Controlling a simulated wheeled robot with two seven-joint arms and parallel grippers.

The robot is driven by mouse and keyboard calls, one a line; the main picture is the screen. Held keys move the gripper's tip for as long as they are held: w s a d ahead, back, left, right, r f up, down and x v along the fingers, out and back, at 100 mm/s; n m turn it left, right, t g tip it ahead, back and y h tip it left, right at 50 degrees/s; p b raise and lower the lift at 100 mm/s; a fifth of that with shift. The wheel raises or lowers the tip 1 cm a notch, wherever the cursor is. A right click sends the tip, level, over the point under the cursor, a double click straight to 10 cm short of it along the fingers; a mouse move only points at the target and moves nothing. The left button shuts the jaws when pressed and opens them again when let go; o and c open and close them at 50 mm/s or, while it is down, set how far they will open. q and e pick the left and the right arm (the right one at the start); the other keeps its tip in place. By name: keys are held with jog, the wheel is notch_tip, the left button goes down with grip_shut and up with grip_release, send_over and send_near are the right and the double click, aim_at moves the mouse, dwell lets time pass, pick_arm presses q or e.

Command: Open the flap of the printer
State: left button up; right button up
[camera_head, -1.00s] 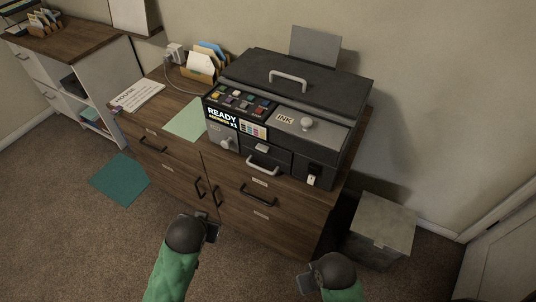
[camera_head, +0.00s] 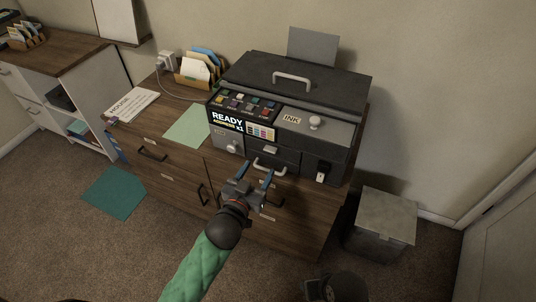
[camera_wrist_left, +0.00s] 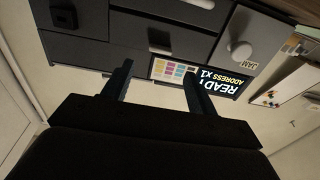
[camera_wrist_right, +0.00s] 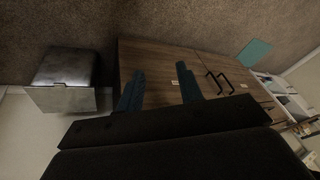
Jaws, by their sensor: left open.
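The dark printer (camera_head: 345,103) stands on a wooden cabinet. Its top lid has a light bar handle (camera_head: 291,80), and a grey panel marked INK (camera_head: 291,119) has a round knob (camera_head: 315,122). A small front panel has another knob (camera_head: 232,148), marked JAM in the left wrist view (camera_wrist_left: 240,50). A low front bar handle (camera_head: 268,169) is partly behind my left fingers. Lid and panels look closed. My left gripper (camera_head: 248,175) is open and empty, just before the printer's lower front. My right gripper (camera_wrist_right: 160,85) is open and empty, low before the cabinet.
The cabinet (camera_head: 170,180) has drawers and dark handles. A grey lidded bin (camera_head: 382,222) stands at its right. A green sheet (camera_head: 187,126), a paper (camera_head: 132,104) and a file holder (camera_head: 197,73) lie left of the printer. A teal mat (camera_head: 115,193) is on the carpet.

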aim_at(269, 151)
pick_arm(q)
jog(key=p+x, duration=0.1)
jog(key=x, duration=0.5)
jog(key=shift+w, duration=0.35)
jog(key=shift+w+d, duration=0.2)
jog(key=shift+w, duration=0.15)
pick_arm(e)
jog(key=shift+s+d+r+g+h, duration=0.15)
jog(key=shift+s+d+r+h, duration=0.1)
jog(key=shift+d+r, duration=0.35)
jog(key=shift+s+d+r+g+h, duration=0.15)
jog(key=shift+s+d+r, duration=0.05)
jog(key=shift+d+r, duration=0.3)
pick_arm(q)
jog(key=shift+f, duration=0.1)
jog(key=c, duration=1)
